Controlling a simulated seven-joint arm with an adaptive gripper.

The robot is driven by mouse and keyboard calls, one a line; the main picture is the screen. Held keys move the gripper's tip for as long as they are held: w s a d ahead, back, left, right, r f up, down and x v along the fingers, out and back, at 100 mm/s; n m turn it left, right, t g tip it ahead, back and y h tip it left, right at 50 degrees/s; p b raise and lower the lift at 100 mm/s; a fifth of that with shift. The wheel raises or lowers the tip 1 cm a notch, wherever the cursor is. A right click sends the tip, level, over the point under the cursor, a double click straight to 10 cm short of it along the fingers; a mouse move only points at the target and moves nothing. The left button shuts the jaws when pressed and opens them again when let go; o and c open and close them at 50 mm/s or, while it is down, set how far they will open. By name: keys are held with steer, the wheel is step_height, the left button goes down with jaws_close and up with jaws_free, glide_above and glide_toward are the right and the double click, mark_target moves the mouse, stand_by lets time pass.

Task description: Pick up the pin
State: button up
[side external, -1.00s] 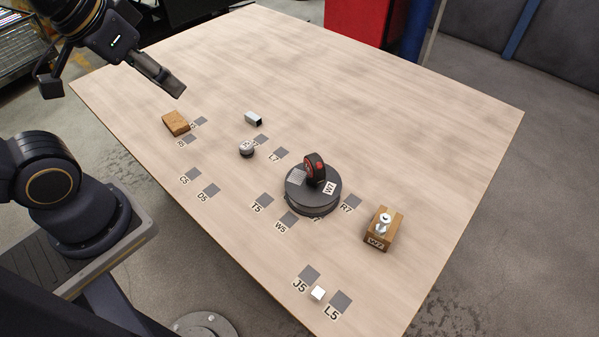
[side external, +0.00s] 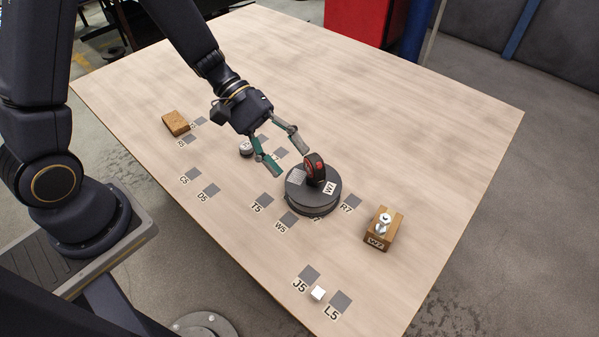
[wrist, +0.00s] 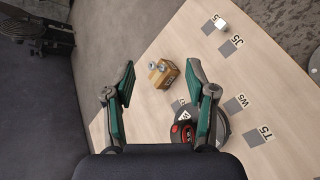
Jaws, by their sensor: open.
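A silver pin (side external: 384,222) with a round head stands in a wooden block (side external: 378,238) labelled W2, right of the table's middle. In the wrist view the pin (wrist: 152,66) and the block (wrist: 166,76) show between my fingers. My gripper (side external: 290,158) is open and empty. It is above the table, up and left of the block and well apart from the pin. The pin's lower part is hidden in the block.
A dark round base (side external: 313,205) labelled W7, carrying a black and red wheel-like part (side external: 315,168), stands between my gripper and the block. A small white cube (side external: 317,293) lies near the front edge. A brown block (side external: 176,123) lies at the left. The right side of the table is clear.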

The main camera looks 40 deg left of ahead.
steer(key=s+f+n, duration=0.2)
steer(key=f+n, duration=0.1)
steer(key=f, duration=0.4)
steer(key=s+f+n+h, duration=0.1)
steer(key=s+f+n, duration=0.2)
steer(key=f, duration=0.4)
steer(key=s+f+n+h, duration=0.1)
steer(key=s+f+n, duration=0.2)
steer(key=f, duration=0.4)
steer(key=shift+s+d+f+n+t, duration=0.1)
steer(key=shift+d+f+n+t, duration=0.15)
steer(key=shift+d+n+t, duration=0.25)
steer(key=shift+s+d+f, duration=0.1)
steer(key=shift+s+f, duration=0.1)
steer(key=shift+s, duration=0.05)
glide_toward(320, 296)
steer(key=d+f, duration=0.3)
steer(key=d, duration=0.1)
steer(key=shift+w+f, duration=0.1)
steer(key=shift+w, duration=0.15)
steer(key=x, duration=0.5)
steer(key=shift+w+d+f, duration=0.1)
steer(key=shift+w+d, duration=0.05)
steer(key=shift+d, duration=0.1)
steer(key=shift+c, duration=0.2)
jaws_close()
